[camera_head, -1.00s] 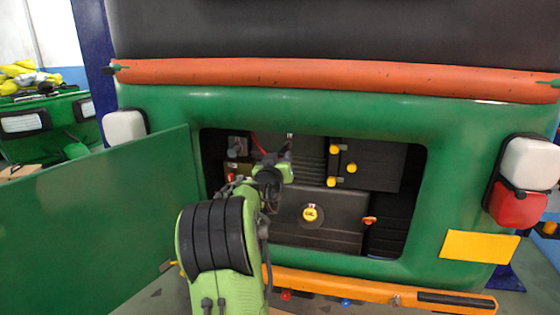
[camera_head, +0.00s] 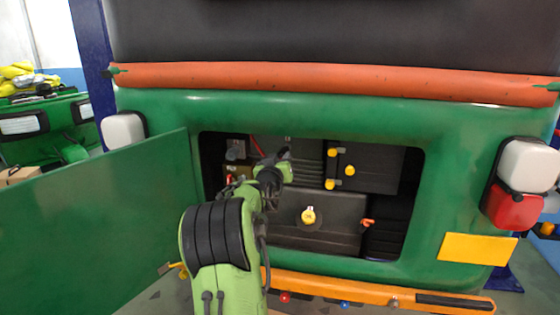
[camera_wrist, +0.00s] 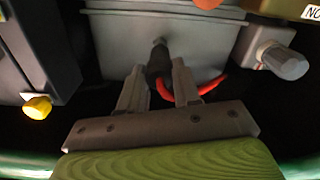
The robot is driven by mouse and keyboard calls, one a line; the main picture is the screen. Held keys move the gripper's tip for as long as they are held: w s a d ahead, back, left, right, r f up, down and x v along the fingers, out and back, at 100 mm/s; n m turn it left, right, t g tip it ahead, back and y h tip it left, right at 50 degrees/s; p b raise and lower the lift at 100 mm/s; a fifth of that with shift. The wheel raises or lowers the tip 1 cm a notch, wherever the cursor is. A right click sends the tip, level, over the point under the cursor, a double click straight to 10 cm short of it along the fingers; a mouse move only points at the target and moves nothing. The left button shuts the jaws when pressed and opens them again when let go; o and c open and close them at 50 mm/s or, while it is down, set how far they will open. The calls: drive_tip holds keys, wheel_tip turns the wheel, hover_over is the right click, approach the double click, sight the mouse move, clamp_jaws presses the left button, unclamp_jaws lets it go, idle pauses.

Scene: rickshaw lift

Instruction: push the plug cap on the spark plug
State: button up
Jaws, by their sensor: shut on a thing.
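The dark plug cap (camera_wrist: 157,65) is between the two fingers of my gripper (camera_wrist: 159,78) in the wrist view, with a red lead curving off to its right. A small grey tip, seemingly the spark plug (camera_wrist: 159,42), shows at the cap's far end against the grey engine block (camera_wrist: 112,45). The cap lines up with it; I cannot tell how far it is seated. My gripper is shut on the cap. In the head view my gripper (camera_head: 284,158) reaches inside the rear bay, and the cap is too small to make out.
The bay opening has a green body frame (camera_head: 300,118) around it, and the open green door (camera_head: 95,215) stands at the left. A dark box with yellow knobs (camera_head: 350,170) is to the right inside. A grey knob (camera_wrist: 286,64) sits right of the block in the wrist view.

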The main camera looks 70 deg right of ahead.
drive_tip(key=shift+w+d, duration=0.1)
drive_tip(key=shift+d, duration=0.8)
idle(1.9)
drive_tip(key=o, duration=1.1)
drive_tip(key=shift+c, duration=0.8)
drive_tip(key=shift+a+f+b, duration=0.1)
drive_tip(key=shift+a+b, duration=0.2)
drive_tip(key=shift+b, duration=0.35)
drive_tip(key=s+a+b, duration=0.1)
drive_tip(key=a+b, duration=0.4)
drive_tip(key=a, duration=0.2)
drive_tip(key=shift+a, duration=0.2)
